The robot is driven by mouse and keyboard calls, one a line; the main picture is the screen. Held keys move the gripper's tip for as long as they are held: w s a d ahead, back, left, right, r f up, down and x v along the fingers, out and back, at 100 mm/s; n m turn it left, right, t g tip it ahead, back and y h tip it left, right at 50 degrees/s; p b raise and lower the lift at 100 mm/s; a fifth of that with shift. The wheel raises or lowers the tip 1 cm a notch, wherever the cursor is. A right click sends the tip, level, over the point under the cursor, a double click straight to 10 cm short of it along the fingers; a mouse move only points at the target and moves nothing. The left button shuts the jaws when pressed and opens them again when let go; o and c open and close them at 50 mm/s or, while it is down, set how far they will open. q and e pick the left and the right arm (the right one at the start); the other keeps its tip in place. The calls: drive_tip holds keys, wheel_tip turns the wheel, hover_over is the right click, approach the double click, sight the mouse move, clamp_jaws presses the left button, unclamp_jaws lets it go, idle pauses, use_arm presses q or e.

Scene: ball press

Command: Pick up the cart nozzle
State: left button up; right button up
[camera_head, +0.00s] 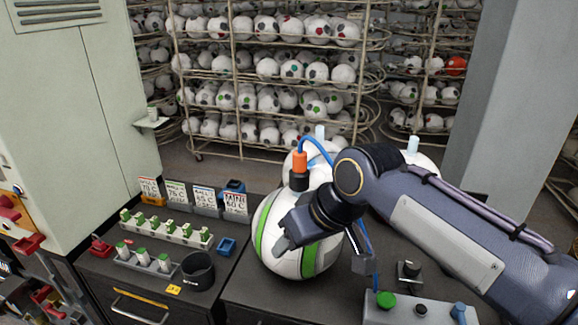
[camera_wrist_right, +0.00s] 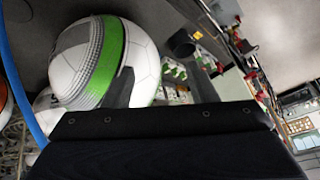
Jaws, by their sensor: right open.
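The cart nozzle appears to be the orange and black fitting (camera_head: 299,170) on a blue hose (camera_head: 318,145), upright behind the white and green ball (camera_head: 266,232) in the head view. The hose loops to the right behind my right arm. My right gripper (camera_head: 322,250) is open and empty, in front of the ball and below the nozzle. The ball (camera_wrist_right: 105,62) and blue hose (camera_wrist_right: 18,85) also show in the right wrist view. An orange patch is cut off at its left edge; I cannot tell if it is the nozzle. My left gripper is out of view.
Ball racks (camera_head: 270,75) stand behind the bench. A row of price-like cards (camera_head: 202,200), a green-topped block row (camera_head: 165,228) and a black cup (camera_head: 198,271) lie left of the ball. A green button panel (camera_head: 405,309) is at front right. More white balls stand behind my arm.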

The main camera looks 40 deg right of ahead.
wheel_tip(320, 180, up, 14)
drive_tip(key=h, duration=0.2)
hover_over(301, 154)
drive_tip(key=s+a, duration=0.1)
drive_tip(key=s, duration=0.2)
drive_tip(key=x, duration=0.2)
drive_tip(key=p+x, duration=0.1)
drive_tip(key=x, duration=0.1)
drive_tip(key=d+x, duration=0.1)
drive_tip(key=x, duration=0.2)
drive_tip(key=shift+w, duration=0.2)
drive_tip(key=c, duration=1.1)
